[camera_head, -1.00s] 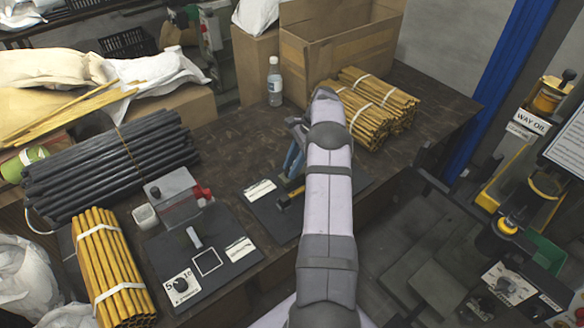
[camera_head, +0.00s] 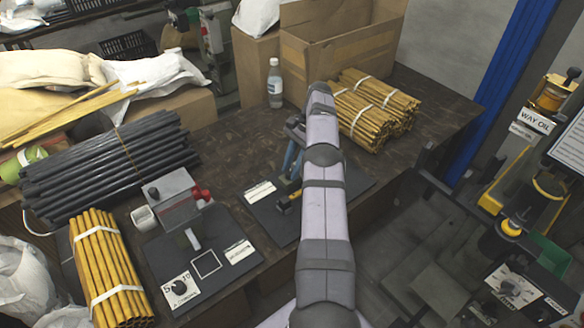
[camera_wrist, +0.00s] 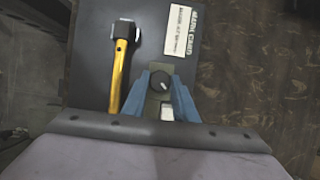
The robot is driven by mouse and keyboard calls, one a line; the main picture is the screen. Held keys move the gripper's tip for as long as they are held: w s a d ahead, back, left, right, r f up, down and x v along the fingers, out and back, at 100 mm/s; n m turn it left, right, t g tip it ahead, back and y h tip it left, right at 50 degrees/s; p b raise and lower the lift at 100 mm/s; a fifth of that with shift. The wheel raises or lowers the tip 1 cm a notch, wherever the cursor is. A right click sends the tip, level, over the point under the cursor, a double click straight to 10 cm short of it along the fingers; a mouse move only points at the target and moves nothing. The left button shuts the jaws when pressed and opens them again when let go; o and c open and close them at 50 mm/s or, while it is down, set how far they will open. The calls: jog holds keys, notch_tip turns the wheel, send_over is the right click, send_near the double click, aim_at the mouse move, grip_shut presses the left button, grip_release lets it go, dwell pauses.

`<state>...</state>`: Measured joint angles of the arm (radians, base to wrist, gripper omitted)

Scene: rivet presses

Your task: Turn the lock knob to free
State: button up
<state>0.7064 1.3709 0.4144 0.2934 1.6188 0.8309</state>
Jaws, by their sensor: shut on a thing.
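In the head view my arm hides the knob, and only part of the blue gripper (camera_head: 291,160) shows. A yellow-handled lever or hammer with a dark head (camera_wrist: 121,60) lies beside the knob on the dark base plate (camera_wrist: 92,55). A white label card (camera_wrist: 180,30) is on the same plate.
Yellow rod bundles (camera_head: 372,110), a water bottle (camera_head: 274,80) and black rods (camera_head: 105,165) lie around. Bare table shows behind.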

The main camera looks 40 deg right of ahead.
jog(key=o, duration=1)
jog(key=shift+o, duration=0.2)
jog(key=shift+r, duration=0.1)
notch_tip(320, 180, up, 10)
jog(key=p, duration=0.3)
jog(key=shift+p, duration=0.4)
